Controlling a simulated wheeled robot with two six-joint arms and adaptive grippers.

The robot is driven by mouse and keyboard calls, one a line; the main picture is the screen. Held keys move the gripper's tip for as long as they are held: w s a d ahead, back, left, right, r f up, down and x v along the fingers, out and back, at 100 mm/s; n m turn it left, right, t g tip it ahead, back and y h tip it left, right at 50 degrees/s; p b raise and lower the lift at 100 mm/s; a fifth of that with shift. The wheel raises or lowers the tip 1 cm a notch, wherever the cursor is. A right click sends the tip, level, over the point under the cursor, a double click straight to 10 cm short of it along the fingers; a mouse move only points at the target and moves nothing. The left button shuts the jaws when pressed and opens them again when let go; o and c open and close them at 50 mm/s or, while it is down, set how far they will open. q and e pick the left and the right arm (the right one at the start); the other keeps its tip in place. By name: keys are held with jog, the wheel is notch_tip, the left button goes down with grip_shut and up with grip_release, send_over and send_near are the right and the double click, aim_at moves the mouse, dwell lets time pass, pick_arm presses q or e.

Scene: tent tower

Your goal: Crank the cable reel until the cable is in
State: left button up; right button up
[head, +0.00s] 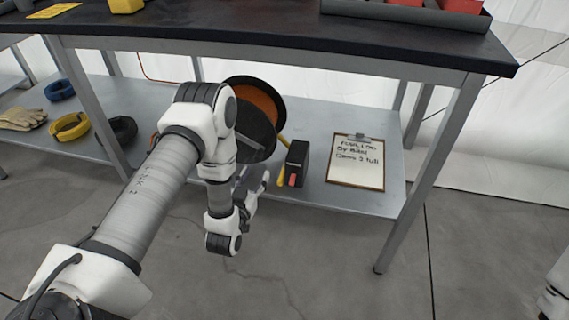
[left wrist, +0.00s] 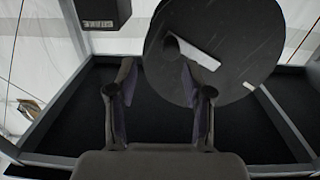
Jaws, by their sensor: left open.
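The cable reel (head: 264,100) stands on the lower shelf, with orange cable between dark round flanges. My left arm covers part of it. In the left wrist view, a black reel disc (left wrist: 235,75) fills the upper middle. A pale bar (left wrist: 204,54) and a dark round knob (left wrist: 171,47), seemingly the crank, show on its face. My left gripper (head: 250,190) is in front of the reel, partly hidden by my wrist. Its fingers (left wrist: 158,78) are open and empty, with the knob beyond the tips, apart from them. My right gripper is out of view.
On the shelf (head: 320,198) are a black box (head: 297,160), a clipboard (head: 356,162), yellow (head: 69,127) and blue (head: 60,90) coils and gloves (head: 22,118). The dark tabletop (head: 270,32) overhangs the shelf. A table leg (head: 430,165) stands right. The front floor is clear.

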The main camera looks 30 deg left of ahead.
aim_at(257, 160)
pick_arm(q)
jog(key=shift+w+a+y, duration=0.3)
jog(key=shift+w+a, duration=0.05)
jog(key=shift+a, duration=0.45)
jog(key=b+x, duration=0.3)
jog(key=x, duration=0.3)
jog(key=shift+w, duration=0.4)
jog(key=shift+w+a+r, duration=0.1)
jog(key=shift+w, duration=0.2)
grip_shut()
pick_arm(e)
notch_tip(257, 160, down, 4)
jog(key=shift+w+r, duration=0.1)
